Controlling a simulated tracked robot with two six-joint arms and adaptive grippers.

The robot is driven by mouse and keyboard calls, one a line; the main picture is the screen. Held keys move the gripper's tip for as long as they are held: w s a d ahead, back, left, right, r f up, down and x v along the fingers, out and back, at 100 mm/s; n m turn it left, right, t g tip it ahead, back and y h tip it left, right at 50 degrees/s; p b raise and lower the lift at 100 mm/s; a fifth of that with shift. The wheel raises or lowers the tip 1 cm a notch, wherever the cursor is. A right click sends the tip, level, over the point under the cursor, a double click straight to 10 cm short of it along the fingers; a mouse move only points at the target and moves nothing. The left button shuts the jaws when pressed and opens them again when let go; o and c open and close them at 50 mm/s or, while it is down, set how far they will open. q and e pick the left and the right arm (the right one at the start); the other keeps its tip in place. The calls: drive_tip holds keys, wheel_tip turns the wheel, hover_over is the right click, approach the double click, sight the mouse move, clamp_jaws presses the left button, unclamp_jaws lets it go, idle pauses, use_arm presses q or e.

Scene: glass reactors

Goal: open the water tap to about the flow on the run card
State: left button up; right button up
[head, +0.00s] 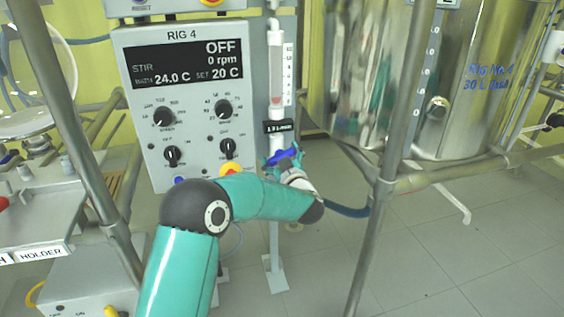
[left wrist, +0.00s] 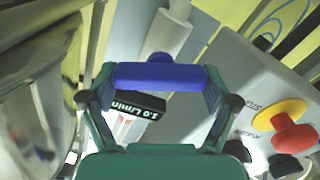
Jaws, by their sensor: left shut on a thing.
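The blue tap handle (head: 284,154) sits low on the white vertical pipe beside the control box. My left gripper (head: 281,160) reaches it from the front and is shut on it. In the left wrist view the blue handle (left wrist: 160,77) lies crosswise between the two fingers, touching both. The clear flow tube (head: 276,72) with a scale stands above. My right gripper and the run card are not in view.
The RIG 4 control box (head: 190,100) stands left of the pipe, its display showing OFF, 0 rpm. Its red and yellow stop button (left wrist: 284,126) is close to my gripper. A frame post (head: 391,150) and steel vessel (head: 440,80) are at right.

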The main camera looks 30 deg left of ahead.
use_arm(q)
drive_tip(key=n+b, duration=0.1)
drive_tip(key=n, duration=0.1)
drive_tip(key=n+b, duration=0.2)
drive_tip(key=n, duration=0.1)
drive_tip(key=shift+s+a+f, duration=0.15)
drive_tip(key=shift+a+f, duration=0.05)
drive_tip(key=shift+b, duration=0.3)
drive_tip(key=o, duration=0.9)
drive_tip(key=shift+d, duration=0.1)
drive_tip(key=shift+s+d+r, duration=0.1)
drive_tip(key=shift+s+d, duration=0.15)
drive_tip(key=shift+d, duration=0.05)
drive_tip(key=v, duration=1.1)
